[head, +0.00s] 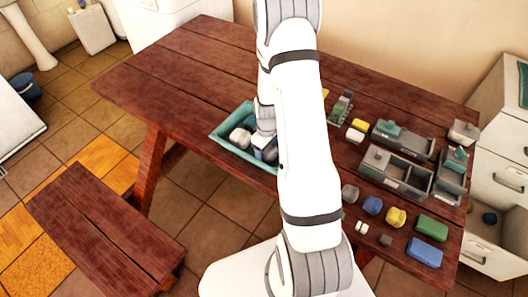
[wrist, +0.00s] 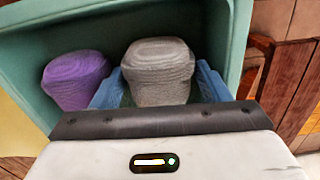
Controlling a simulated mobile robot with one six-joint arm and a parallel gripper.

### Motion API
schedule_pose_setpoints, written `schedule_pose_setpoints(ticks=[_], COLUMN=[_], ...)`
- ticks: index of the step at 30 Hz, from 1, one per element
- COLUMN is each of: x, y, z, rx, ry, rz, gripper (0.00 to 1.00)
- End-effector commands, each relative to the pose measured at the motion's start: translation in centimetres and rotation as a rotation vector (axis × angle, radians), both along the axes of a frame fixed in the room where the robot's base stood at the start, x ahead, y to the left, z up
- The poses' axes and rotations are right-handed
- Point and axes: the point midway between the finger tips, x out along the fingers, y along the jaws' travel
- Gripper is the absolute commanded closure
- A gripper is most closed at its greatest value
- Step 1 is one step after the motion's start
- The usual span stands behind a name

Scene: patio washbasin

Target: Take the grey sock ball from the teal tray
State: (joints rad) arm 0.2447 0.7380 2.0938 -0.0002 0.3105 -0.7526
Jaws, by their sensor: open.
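The grey sock ball (wrist: 160,72) sits in the teal tray (wrist: 28,72), in the middle of the wrist view. My gripper (wrist: 160,88) is open, with one blue fingertip on each side of the grey ball. I cannot tell whether the fingers touch it. A purple sock ball (wrist: 76,80) lies in the tray just left of the left finger. In the head view the tray (head: 222,138) is at the table's near edge, and my gripper (head: 264,148) reaches down into it. My arm hides the tray's right part there.
The tray stands on a dark red wooden table (head: 175,75). Right of my arm are a grey divided box (head: 395,176), a yellow ball (head: 396,217), a green block (head: 432,227) and a blue block (head: 424,252). The table's left part is clear. A bench (head: 105,225) stands below.

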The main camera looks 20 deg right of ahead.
Motion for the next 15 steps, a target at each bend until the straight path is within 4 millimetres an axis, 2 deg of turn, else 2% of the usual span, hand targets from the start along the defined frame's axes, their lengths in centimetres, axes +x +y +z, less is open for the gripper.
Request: schedule_pose_setpoints(ticks=[9,15], x=[0.01,-0.01], y=[-0.05,-0.07], z=[-0.49,-0.48], rx=[0.000,0.000], ry=[-0.001,-0.001], rz=[-0.001,-0.002], gripper=[0.31,0.47])
